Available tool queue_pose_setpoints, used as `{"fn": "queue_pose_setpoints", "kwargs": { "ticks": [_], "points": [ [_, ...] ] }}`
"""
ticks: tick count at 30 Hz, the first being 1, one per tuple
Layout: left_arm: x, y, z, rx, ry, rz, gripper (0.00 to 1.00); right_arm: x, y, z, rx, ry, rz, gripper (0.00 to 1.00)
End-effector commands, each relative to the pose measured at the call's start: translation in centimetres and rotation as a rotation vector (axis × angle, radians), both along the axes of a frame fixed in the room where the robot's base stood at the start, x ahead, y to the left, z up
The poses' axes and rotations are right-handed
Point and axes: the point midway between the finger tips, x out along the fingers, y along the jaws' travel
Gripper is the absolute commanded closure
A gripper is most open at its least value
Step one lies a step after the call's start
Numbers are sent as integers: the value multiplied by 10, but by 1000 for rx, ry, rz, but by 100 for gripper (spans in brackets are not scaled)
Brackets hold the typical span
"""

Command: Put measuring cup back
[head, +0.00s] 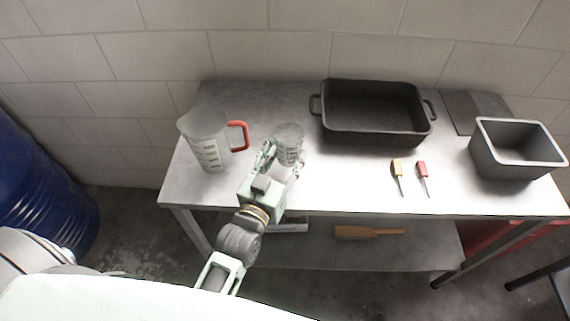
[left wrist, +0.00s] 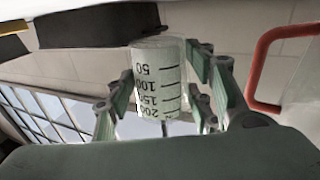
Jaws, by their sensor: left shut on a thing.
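A small clear measuring cup (head: 288,143) with dark scale marks is at the left part of the metal table, between the fingers of my left gripper (head: 281,161). In the left wrist view the cup (left wrist: 158,78) shows its 50 to 200 marks between the green fingers (left wrist: 160,95), which are shut on it. I cannot tell whether the cup touches the tabletop. A larger measuring jug (head: 206,142) with a red handle stands on the table just left of it; the handle (left wrist: 262,70) also shows in the left wrist view. My right gripper is not in view.
The metal table (head: 330,185) holds a black roasting pan (head: 372,134) at the back, a grey bin (head: 515,160) at the right, and a yellow screwdriver (head: 397,170) and red screwdriver (head: 422,172). The front middle is clear. A blue barrel (head: 45,190) stands left.

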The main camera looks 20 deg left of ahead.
Motion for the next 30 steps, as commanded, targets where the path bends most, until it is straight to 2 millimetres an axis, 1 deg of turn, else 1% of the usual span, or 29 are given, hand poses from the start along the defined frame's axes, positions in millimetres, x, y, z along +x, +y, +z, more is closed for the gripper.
{"fn": "queue_pose_setpoints", "kwargs": {
  "ticks": [2, 3, 7, 10, 15, 20, 21, 27, 30],
  "points": [
    [1, 0, -11, 0, 3, 0, 79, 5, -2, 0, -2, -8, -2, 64],
    [0, 0, -18, 1, 4, 0, 79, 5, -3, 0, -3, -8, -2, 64],
    [0, 0, -35, 0, 3, 0, 79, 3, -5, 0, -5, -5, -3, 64],
    [0, 0, -40, 0, 1, 0, 79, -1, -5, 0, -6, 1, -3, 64],
    [0, 0, -39, 0, 0, 0, 79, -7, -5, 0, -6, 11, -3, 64],
    [0, 0, -43, 0, 1, 0, 79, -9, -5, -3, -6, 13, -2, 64],
    [0, 0, -43, 0, 1, 0, 50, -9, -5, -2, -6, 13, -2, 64],
    [0, 0, -42, 0, 1, 0, 33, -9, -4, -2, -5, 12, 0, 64],
    [0, 0, -42, 0, 1, 0, 33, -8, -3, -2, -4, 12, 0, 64]
  ]
}}
